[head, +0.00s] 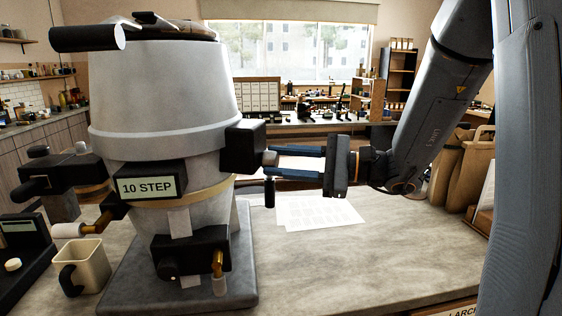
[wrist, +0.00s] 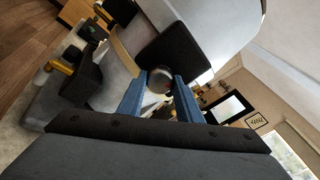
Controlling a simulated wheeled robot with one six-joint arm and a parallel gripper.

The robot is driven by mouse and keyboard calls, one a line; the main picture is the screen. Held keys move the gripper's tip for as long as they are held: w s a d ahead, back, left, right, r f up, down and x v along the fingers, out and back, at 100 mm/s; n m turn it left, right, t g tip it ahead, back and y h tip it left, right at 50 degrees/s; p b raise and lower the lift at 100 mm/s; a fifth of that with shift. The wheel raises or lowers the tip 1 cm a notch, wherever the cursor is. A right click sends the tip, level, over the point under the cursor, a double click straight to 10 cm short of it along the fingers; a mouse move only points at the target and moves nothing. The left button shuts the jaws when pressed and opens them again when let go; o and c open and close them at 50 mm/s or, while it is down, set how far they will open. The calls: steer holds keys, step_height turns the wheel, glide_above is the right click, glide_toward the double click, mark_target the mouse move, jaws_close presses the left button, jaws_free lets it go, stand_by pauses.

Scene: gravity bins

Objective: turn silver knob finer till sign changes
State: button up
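A grey grinder-like machine (head: 167,90) stands upright on a dark base plate on the counter. A sign (head: 147,187) on its front reads "10 STEP". A small silver knob (head: 269,158) sticks out of the dark block on the machine's right side. My gripper (head: 272,162) comes in from the right, level with the knob, its blue fingers one above the other. In the wrist view the round knob end (wrist: 160,80) sits between the fingertips (wrist: 161,84) and nearly fills the gap. I cannot tell whether the fingers press on it.
A black handle (head: 269,192) hangs just below the fingers. White sheets (head: 318,212) lie on the counter under my gripper. A beige mug (head: 88,266) and a dark device (head: 22,250) stand at the left. Brown paper bags (head: 455,170) stand at the right. The front middle of the counter is clear.

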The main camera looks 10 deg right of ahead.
steer(key=shift+c, duration=1.3)
steer(key=shift+b, duration=0.45)
steer(key=shift+f+n+b, duration=0.1)
steer(key=shift+n+b, duration=0.8)
steer(key=o, duration=1)
steer(key=shift+o, duration=0.2)
